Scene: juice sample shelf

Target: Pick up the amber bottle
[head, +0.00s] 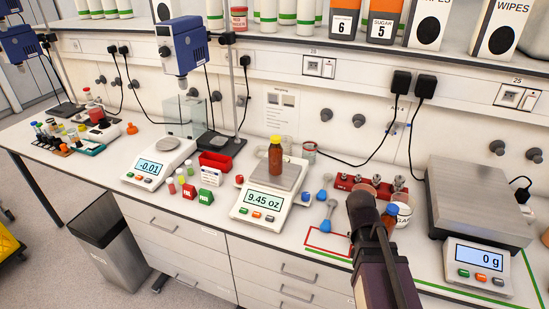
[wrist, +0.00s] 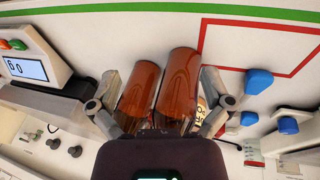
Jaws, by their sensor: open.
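One amber bottle (head: 275,158) with a yellow-orange cap stands upright on the pan of the middle scale (head: 262,205), which reads 9.45 oz. Another amber bottle (head: 390,217) with a blue cap stands at the right, partly hidden by my arm. In the wrist view, two amber cylinders show side by side, one on the left (wrist: 139,92) and a larger one on the right (wrist: 178,82). My gripper (wrist: 160,84) is open, with a finger on either side of the pair. Whether the fingers touch them I cannot tell. My arm hides the fingers in the head view.
A large scale (head: 478,200) reading 0 g stands right of my arm. A red outline (head: 312,248) marks the bench by my arm.

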